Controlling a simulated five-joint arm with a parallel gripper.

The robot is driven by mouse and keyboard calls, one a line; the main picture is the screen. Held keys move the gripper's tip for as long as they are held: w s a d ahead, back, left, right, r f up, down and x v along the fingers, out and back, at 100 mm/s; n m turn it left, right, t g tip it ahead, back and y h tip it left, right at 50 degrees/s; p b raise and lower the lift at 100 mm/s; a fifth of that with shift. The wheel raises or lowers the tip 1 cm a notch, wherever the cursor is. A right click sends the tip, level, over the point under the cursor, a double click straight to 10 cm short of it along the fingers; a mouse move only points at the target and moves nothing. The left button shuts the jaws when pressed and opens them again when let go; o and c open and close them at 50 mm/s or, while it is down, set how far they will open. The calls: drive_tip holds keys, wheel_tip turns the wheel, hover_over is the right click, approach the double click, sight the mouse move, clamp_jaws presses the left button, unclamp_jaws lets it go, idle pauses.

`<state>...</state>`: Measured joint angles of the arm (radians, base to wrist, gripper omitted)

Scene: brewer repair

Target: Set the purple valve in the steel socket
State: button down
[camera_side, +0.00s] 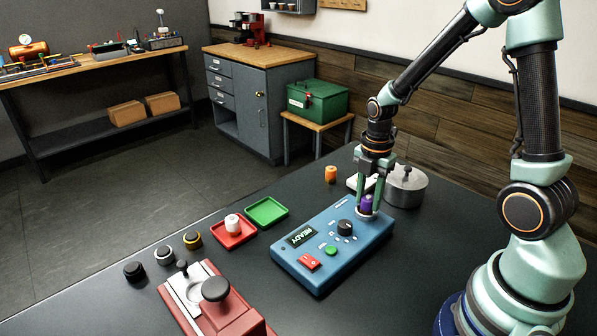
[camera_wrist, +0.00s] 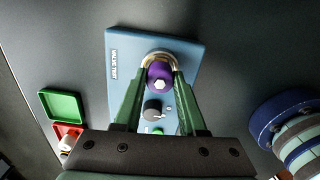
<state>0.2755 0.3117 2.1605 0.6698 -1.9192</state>
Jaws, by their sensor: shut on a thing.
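The purple valve (camera_side: 366,203) stands between the two green fingers of my gripper (camera_side: 368,208), over the far end of the blue test box (camera_side: 333,250). In the wrist view the valve (camera_wrist: 160,77) shows a pale hexagonal top, with my gripper's fingers (camera_wrist: 160,88) shut on either side of it. A metal ring, the socket (camera_wrist: 158,54), shows around its far side on the box (camera_wrist: 125,75). The valve looks upright and at the ring. Its lower end is hidden, so I cannot tell how deep it sits.
The box carries a black knob (camera_side: 345,227), a green button (camera_side: 331,250) and a red switch (camera_side: 309,262). A red brewer (camera_side: 226,318) is in front.

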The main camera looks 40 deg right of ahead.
drive_tip(key=shift+f, duration=0.15)
idle(0.4)
unclamp_jaws()
idle(0.4)
drive_tip(key=shift+r, duration=4.1)
drive_tip(key=s+a+r+m+t, duration=0.2)
drive_tip(key=a+r+m, duration=0.2)
drive_tip(key=m, duration=0.5)
drive_tip(key=s+a+r+m+t, duration=0.3)
drive_tip(key=a+r+m, duration=0.2)
drive_tip(key=m, duration=0.4)
drive_tip(key=shift+a+r+m+t, duration=0.3)
drive_tip(key=shift+r+m, duration=0.1)
drive_tip(key=shift+r, duration=0.4)
